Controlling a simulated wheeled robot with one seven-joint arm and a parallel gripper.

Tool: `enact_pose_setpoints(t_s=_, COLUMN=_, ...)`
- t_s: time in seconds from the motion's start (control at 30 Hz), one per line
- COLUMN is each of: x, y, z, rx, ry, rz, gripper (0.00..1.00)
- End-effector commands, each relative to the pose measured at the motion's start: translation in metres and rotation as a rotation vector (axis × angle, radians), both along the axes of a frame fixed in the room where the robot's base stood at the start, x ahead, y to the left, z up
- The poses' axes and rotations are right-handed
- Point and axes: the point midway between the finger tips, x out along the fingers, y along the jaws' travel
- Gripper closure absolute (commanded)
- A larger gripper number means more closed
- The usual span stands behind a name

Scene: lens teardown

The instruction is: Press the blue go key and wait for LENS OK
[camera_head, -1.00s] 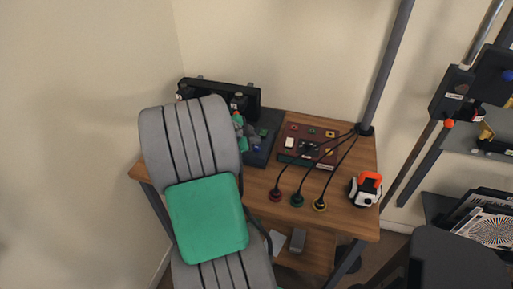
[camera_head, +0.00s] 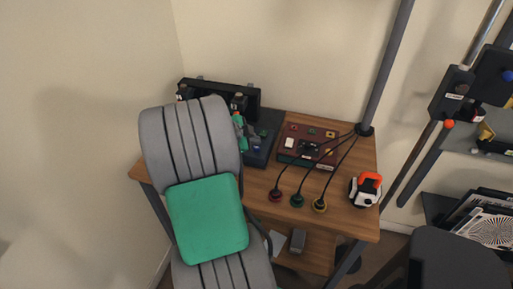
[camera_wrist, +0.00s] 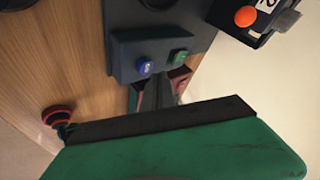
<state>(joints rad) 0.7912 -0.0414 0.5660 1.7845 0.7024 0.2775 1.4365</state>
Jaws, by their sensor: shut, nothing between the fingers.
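The blue go key (camera_wrist: 145,67) is a round button on the sloped face of a dark console (camera_wrist: 122,50) in the wrist view. A green key (camera_wrist: 179,57) sits to its right. My gripper (camera_wrist: 157,88) is shut and empty, its narrow dark fingers pointing at the console just below and between the two keys. I cannot tell whether the fingertips touch anything. In the head view the dark console (camera_head: 263,143) stands on the table, partly hidden behind my arm, and my fingertips cannot be made out. No LENS OK text is readable.
A dark red box (camera_head: 300,150) with cables to several round plugs stands right of the console. An orange-and-white device (camera_head: 366,190) is near the table's right edge. A black upright panel (camera_head: 245,97) stands behind the console. The wooden table (camera_head: 340,212) has clear room at its front right.

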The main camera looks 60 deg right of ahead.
Motion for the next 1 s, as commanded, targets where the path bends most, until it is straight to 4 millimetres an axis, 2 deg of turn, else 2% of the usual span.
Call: enact_pose_setpoints(t_s=1.0, x=0.0001, y=0.0001, z=-0.0083, rx=0.0, ry=0.0, rz=0.0, gripper=1.0)
